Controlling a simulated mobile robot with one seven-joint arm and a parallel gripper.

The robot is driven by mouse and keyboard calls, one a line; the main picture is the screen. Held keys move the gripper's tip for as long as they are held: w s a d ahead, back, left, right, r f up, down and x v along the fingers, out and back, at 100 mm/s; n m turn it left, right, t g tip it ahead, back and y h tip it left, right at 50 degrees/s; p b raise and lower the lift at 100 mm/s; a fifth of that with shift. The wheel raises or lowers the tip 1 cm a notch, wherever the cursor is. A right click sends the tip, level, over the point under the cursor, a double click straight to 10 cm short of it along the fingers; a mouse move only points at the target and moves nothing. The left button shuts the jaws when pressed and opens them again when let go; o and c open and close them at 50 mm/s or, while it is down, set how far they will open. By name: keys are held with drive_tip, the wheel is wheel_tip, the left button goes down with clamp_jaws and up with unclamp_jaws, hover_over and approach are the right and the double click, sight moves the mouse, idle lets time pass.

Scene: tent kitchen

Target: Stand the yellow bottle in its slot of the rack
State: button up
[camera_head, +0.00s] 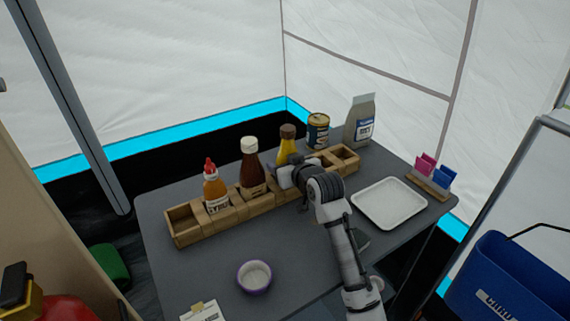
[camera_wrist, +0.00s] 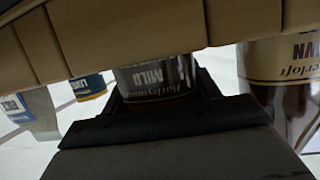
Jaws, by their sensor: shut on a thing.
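The yellow bottle (camera_head: 287,146) has a dark brown cap and stands roughly upright over the wooden rack (camera_head: 226,209), right of the brown bottle. My gripper (camera_head: 282,170) is shut around its body from the front right. In the wrist view the bottle's label (camera_wrist: 158,80) sits between the dark fingers (camera_wrist: 165,100).
In the rack stand an orange red-capped bottle (camera_head: 215,188) and a brown white-capped bottle (camera_head: 252,165). The end compartments look empty. A can (camera_head: 317,131) and a bag (camera_head: 360,122) stand behind. A white tray (camera_head: 390,203) lies right, a purple-rimmed bowl (camera_head: 254,277) in front.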

drive_tip(key=o, duration=1.4)
drive_tip(key=shift+s, duration=0.15)
